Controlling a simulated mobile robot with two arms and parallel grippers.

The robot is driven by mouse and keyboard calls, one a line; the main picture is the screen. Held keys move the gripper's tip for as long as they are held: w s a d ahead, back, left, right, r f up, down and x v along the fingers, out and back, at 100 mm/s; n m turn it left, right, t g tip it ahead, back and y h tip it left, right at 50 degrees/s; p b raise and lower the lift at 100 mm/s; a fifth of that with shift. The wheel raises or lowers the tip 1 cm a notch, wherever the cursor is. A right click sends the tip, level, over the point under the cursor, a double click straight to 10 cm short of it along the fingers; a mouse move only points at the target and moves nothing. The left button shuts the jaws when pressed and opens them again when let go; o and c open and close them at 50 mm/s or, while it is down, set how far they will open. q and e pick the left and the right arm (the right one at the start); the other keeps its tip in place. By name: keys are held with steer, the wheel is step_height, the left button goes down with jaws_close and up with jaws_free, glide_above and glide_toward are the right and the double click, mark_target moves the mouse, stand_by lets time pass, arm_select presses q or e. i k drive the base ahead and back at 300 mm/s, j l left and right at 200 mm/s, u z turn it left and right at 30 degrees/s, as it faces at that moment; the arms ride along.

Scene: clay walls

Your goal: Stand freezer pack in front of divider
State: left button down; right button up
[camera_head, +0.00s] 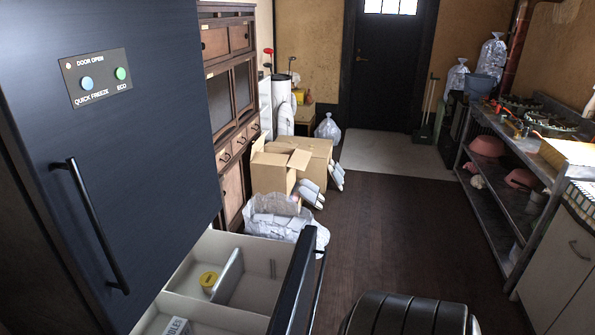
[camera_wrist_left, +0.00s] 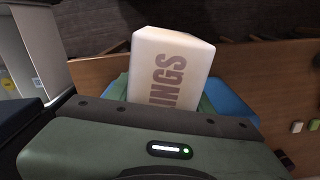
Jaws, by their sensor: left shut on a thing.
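The freezer drawer (camera_head: 262,244) is pulled out below the dark fridge door. Inside, a thin pale upright panel, seemingly the divider (camera_head: 229,276), stands just right of a round yellow-lidded tub (camera_head: 208,280). A white pack with lettering ending in "BLES" (camera_head: 177,326) shows at the bottom edge, cut off, in the nearer part of the drawer. My left gripper (camera_wrist_left: 178,88) shows only in the left wrist view, shut on a cream pack (camera_wrist_left: 172,58) lettered "INGS", its blue-green fingers at both sides. The pack's lower part is hidden by the gripper body. My right gripper is out of view.
The fridge door (camera_head: 130,140) with its handle (camera_head: 95,225) rises at left. The drawer's dark front (camera_head: 293,280) stands at its right. A plastic bag (camera_head: 284,218) and cardboard boxes (camera_head: 290,163) sit beyond it. Dark floor (camera_head: 385,225) is open towards the steel shelving (camera_head: 500,190).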

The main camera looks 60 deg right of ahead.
mark_target(248, 300)
steer(key=l+z, duration=0.8)
steer(key=i+l+z, duration=0.15)
steer(key=z, duration=0.3)
steer(key=i+l, duration=0.65)
steer(key=i+u, duration=0.05)
steer(key=i, duration=0.05)
